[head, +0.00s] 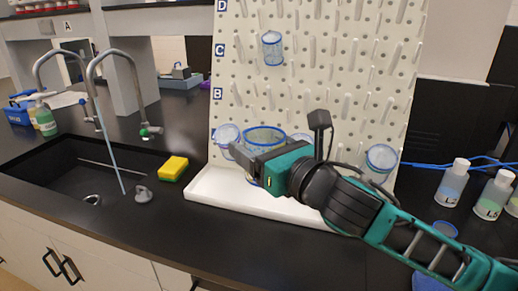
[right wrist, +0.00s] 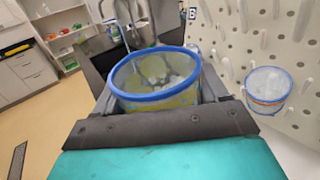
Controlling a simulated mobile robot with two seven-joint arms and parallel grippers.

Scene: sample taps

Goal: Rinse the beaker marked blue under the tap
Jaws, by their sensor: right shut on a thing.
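My right gripper (head: 250,157) is shut on a clear beaker with a thick blue rim (head: 265,136). It holds the beaker upright in front of the pegboard, above the white tray. In the right wrist view the same beaker (right wrist: 155,79) sits between the two dark fingers, its open mouth showing. The tap (head: 127,58) is a grey arched spout at the sink on the left. A thin blue stream (head: 108,145) runs from its end down into the black sink (head: 45,172). The held beaker is well to the right of this stream. My left gripper is not in view.
Other clear beakers hang on the pegboard (head: 330,65), at the top (head: 272,48), left (head: 228,136) and right (head: 381,159). A yellow sponge (head: 173,168) lies between sink and white tray (head: 215,188). Labelled bottles (head: 453,183) stand at right.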

